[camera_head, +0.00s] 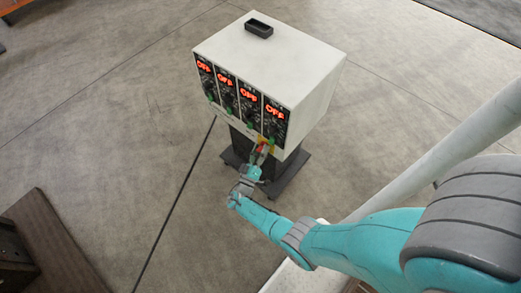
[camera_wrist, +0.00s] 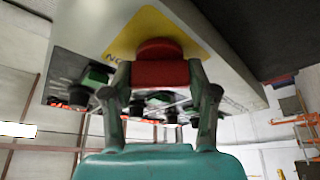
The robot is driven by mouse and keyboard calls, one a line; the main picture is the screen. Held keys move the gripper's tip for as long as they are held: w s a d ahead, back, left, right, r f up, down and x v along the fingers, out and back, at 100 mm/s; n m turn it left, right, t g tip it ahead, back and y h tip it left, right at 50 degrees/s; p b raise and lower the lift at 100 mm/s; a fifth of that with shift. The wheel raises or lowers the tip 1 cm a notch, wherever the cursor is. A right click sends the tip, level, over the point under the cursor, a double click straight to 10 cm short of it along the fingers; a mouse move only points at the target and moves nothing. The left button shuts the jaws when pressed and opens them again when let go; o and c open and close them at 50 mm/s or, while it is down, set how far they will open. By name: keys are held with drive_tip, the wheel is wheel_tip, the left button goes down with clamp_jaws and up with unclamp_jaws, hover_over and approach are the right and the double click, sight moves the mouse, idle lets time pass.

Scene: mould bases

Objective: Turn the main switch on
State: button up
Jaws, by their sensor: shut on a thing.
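The main switch is a red knob (camera_wrist: 160,72) on a yellow plate (camera_wrist: 125,40) in the wrist view. My gripper (camera_wrist: 161,84) has one finger on each side of the knob and is shut on it. In the head view my gripper (camera_head: 257,154) reaches the lower front of the white control box (camera_head: 270,62), near its right corner. Only small bits of red and yellow show there, partly hidden by the fingers. The lettering on the yellow plate is mostly hidden, so I cannot read the switch's position.
Several black panels on the box front show lit orange-red OFF displays (camera_head: 249,94) with green parts below. A small black tray (camera_head: 259,28) lies on top. The box stands on a dark wheeled base (camera_head: 289,178). A brown pallet (camera_head: 48,250) lies lower left.

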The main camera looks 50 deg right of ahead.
drive_tip(key=shift+f, duration=0.1)
drive_tip(key=o, duration=1.2)
drive_tip(key=shift+c, duration=0.2)
drive_tip(key=v, duration=1.2)
drive_tip(key=shift+s+d, duration=0.1)
